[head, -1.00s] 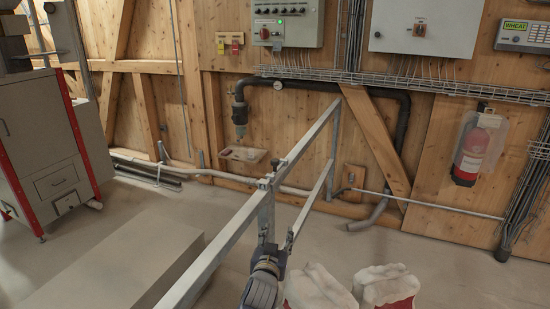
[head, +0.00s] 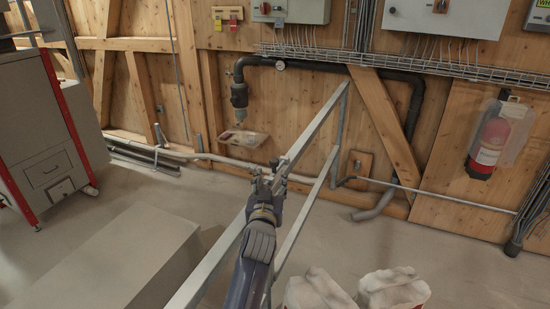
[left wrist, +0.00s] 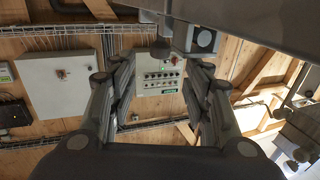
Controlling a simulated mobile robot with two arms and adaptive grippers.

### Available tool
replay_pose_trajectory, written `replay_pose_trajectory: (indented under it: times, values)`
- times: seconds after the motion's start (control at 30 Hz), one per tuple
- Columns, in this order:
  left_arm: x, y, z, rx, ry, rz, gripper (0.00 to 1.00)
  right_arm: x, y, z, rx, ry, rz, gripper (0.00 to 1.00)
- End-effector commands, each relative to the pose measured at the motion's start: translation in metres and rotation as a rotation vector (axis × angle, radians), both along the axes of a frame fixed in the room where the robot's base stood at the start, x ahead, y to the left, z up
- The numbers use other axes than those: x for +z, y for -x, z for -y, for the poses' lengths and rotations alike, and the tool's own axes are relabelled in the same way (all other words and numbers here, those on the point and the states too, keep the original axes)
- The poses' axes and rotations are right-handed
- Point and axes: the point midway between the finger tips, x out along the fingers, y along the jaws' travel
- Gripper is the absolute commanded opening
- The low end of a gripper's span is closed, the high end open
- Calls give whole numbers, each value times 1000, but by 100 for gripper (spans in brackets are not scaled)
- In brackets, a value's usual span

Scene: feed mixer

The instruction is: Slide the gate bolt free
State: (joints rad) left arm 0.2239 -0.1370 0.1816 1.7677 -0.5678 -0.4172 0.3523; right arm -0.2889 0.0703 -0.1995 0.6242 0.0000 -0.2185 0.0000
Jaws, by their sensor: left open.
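The gate is a grey metal frame whose top rail (head: 322,122) runs from lower left to upper right in the head view. The gate bolt (head: 275,163) sits at the post by the rail and is partly hidden by my gripper. My left gripper (head: 264,182) is open just in front of it. In the left wrist view, the open fingers (left wrist: 160,72) frame a dark rounded knob (left wrist: 162,49) that hangs by the rail (left wrist: 265,28), beside a square block with a round face (left wrist: 203,40). I cannot tell whether any finger touches the knob. My right gripper is not in view.
White sacks (head: 392,288) stand on the floor at the bottom right. A pale low block (head: 110,258) lies left of the gate, with a red-edged machine (head: 45,140) beyond. A black pipe (head: 330,66) and a fire extinguisher (head: 489,145) are on the wooden wall.

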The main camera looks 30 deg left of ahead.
Motion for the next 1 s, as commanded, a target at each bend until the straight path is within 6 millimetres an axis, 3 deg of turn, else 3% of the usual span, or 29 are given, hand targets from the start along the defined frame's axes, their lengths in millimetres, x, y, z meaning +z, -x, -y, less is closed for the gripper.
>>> replay_pose_trajectory:
  times: [0.33,0.7,1.0]
  values:
    - [3,-41,-16,1,-2,0,45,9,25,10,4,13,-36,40]
    - [1,-86,-34,0,-2,2,45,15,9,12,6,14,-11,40]
    - [0,-98,-39,0,0,1,45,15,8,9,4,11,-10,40]
